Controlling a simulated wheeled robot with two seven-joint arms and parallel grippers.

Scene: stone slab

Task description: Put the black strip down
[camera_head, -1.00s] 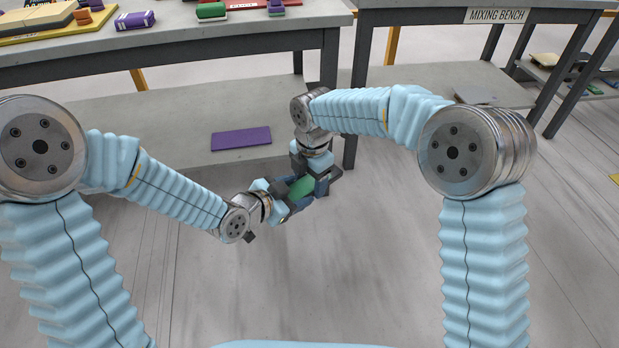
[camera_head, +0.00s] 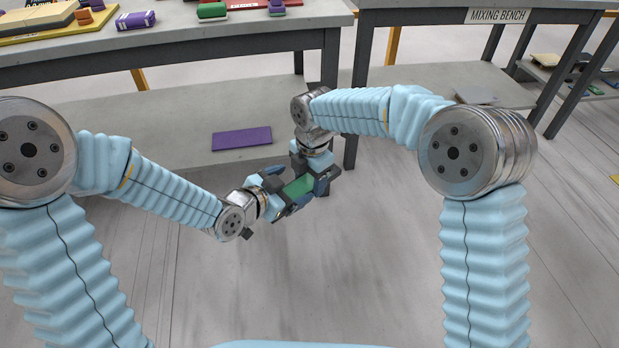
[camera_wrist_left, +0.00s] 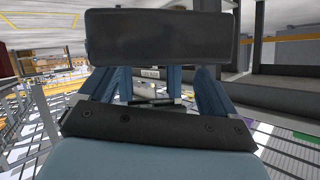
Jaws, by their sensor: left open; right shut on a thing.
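No black strip is clearly seen in the head view.
A grey bench (camera_head: 200,41) has a lower shelf (camera_head: 130,125) with a purple slab (camera_head: 242,139) near its front edge. The mixing bench (camera_head: 497,15) stands at the right. The grey floor (camera_head: 380,260) between my arms is clear.

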